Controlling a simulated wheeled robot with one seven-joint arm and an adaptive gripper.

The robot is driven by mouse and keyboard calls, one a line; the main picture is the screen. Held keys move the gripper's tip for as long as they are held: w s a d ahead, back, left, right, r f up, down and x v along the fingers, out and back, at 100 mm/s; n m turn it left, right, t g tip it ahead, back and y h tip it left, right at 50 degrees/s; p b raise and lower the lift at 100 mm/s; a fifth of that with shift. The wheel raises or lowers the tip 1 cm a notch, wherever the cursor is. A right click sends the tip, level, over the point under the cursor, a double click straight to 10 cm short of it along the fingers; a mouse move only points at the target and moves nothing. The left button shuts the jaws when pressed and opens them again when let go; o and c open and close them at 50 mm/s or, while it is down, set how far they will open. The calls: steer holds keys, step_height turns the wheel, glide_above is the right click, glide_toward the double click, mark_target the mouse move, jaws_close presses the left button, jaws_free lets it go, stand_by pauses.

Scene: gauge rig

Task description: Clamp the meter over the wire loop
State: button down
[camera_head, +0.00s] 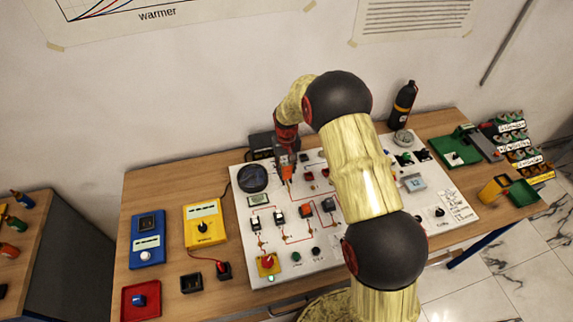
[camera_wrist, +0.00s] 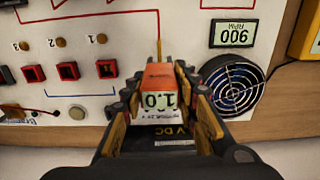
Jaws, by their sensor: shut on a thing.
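My gripper (camera_wrist: 157,88) is shut on a small orange block-shaped meter (camera_wrist: 160,74) with a white face reading 1.0. The meter sits between both fingers in the wrist view. A thin orange-yellow upright piece (camera_wrist: 159,42), possibly part of the wire loop, meets the meter's far edge at the end of a red line on the white panel. I cannot tell whether the meter is around it or only in front of it. In the head view my gripper (camera_head: 285,160) is over the panel's upper left part, and an orange bit (camera_head: 287,173) shows below it.
The white panel (camera_head: 275,277) carries a round fan (camera_wrist: 234,86), a 900 RPM display (camera_wrist: 234,33), red sockets (camera_wrist: 69,71) and several switches. A yellow meter (camera_head: 203,222) and a blue one (camera_head: 148,240) lie left. A black bottle (camera_head: 403,105) and green trays (camera_head: 524,192) are right.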

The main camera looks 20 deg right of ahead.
mark_target(287, 164)
steer(key=shift+r+p, duration=1.25)
steer(key=shift+r, duration=1.8)
steer(key=shift+f, duration=0.1)
